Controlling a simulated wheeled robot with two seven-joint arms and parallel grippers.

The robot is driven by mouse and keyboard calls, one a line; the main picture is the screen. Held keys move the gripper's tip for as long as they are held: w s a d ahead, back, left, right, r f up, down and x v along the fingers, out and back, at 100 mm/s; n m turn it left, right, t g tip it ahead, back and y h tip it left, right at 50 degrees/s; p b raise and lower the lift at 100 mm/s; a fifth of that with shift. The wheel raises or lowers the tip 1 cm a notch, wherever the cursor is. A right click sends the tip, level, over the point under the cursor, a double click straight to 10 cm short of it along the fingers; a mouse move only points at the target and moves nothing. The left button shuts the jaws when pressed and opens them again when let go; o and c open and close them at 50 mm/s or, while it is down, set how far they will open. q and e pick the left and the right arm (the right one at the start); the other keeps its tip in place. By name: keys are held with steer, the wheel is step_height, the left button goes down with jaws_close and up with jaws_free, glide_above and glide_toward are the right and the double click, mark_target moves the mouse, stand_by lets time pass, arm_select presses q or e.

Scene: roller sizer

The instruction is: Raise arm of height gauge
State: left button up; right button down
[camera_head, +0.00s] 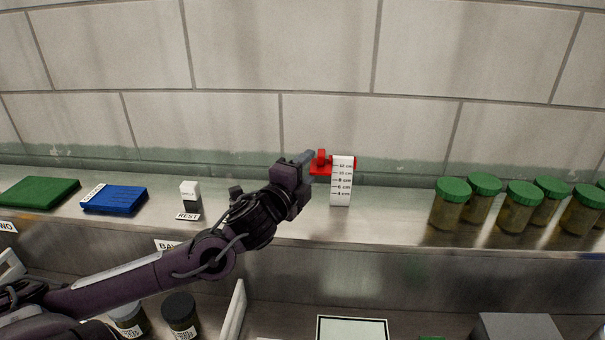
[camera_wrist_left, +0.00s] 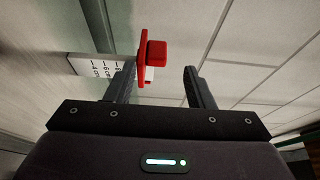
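The height gauge (camera_head: 341,190) is a white upright post with black centimetre marks, standing on the steel shelf. My right gripper is not in view.
Several green-lidded jars (camera_head: 518,206) stand on the shelf at right. A small white block (camera_head: 190,191), a blue box (camera_head: 114,200) and a green box (camera_head: 38,192) are at left. A tiled wall (camera_head: 300,60) is behind. Dark-lidded jars (camera_head: 181,311) are below the shelf.

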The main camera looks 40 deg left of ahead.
arm_select(q)
steer(key=s+d+p, duration=0.2)
steer(key=s+p, duration=0.5)
steer(key=s, duration=0.6)
steer(key=shift+s+p, duration=0.35)
stand_by(0.7)
steer(key=shift+d, duration=0.1)
steer(key=shift+p, duration=0.3)
stand_by(0.4)
